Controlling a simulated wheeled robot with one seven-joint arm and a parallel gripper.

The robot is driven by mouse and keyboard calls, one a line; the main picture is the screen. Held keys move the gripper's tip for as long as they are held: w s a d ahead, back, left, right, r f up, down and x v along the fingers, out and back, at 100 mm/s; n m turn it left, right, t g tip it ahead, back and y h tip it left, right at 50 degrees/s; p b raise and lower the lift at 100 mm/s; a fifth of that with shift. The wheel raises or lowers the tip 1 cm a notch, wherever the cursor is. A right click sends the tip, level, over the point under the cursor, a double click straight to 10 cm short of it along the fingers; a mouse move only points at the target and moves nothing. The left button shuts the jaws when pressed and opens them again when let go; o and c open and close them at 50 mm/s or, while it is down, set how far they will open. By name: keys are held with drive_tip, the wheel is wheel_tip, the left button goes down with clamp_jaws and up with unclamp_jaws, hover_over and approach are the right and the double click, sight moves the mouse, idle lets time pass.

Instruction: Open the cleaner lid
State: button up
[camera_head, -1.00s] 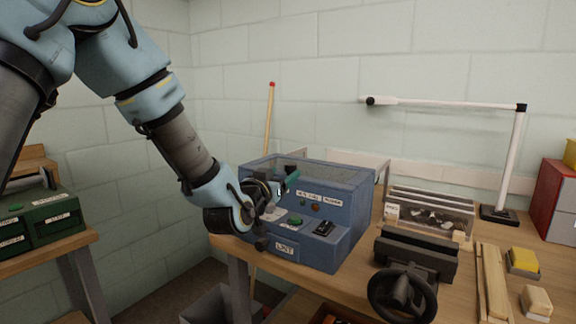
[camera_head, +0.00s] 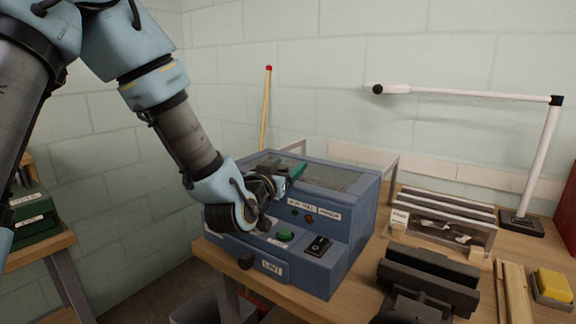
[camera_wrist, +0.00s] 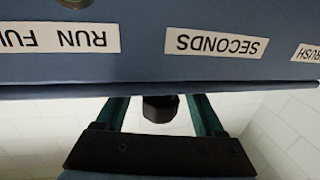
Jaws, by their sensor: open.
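The cleaner (camera_head: 350,235) is a blue box on the wooden table, with labels on its front, a green button, a black switch and a LINT drawer. Its lid (camera_head: 335,178), with a grey see-through panel, looks closed on top. My gripper (camera_head: 290,172) is at the lid's front edge on the left, and my wrist hides part of the front. In the wrist view, the teal fingers of my gripper (camera_wrist: 162,108) are spread apart. A dark knob (camera_wrist: 160,108) shows between them just past the blue edge; I cannot tell whether they touch it.
A slatted rack (camera_head: 440,225) and a dark vise-like device (camera_head: 428,278) stand to the right. A white lamp arm (camera_head: 465,94) reaches across behind. A wooden stick (camera_head: 266,110) leans on the wall. A green box (camera_head: 35,215) is at the far left.

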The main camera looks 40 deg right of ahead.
drive_tip(key=shift+c, duration=0.2)
clamp_jaws()
idle(1.1)
